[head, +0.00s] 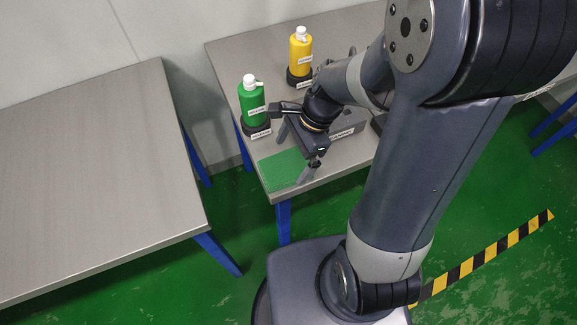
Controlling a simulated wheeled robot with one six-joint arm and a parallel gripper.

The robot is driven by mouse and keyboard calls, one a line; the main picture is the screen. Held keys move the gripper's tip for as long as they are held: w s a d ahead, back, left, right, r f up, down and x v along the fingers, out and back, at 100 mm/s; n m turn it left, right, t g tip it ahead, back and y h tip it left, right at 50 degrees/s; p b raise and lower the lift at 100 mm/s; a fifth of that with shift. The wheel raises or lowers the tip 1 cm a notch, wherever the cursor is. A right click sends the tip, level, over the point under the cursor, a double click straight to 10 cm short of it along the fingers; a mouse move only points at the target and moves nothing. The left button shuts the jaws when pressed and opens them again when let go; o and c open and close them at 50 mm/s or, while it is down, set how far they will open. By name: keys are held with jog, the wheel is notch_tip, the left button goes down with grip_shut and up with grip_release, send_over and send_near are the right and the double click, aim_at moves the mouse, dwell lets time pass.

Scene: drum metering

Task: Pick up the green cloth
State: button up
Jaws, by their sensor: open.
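The green cloth (279,170) lies flat at the near left corner of the right-hand table (229,67). My gripper (296,152) is at the cloth's right side, pointing down. Its jaws are open, with one finger in front of the cloth's right edge and the other farther back toward the green bottle. No cloth shows lifted or bunched between the fingers. My gripper body and wrist hide part of the table just beyond the cloth. I cannot tell how high the fingertips are above the table.
A green bottle (251,102) stands on a dark base behind the cloth, close to my gripper. A yellow bottle (300,52) stands farther back. A grey labelled block (347,130) lies right of my gripper. Another table (95,170) at left is bare. Striped tape (485,257) marks the floor.

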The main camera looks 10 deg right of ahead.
aim_at(285, 165)
jog(key=shift+x, duration=1.7)
jog(key=shift+w+a+r, duration=0.1)
jog(key=shift+a, duration=0.05)
jog(key=c, duration=0.9)
jog(key=shift+c, duration=0.2)
notch_tip(285, 165, up, 10)
jog(key=shift+p, duration=0.35)
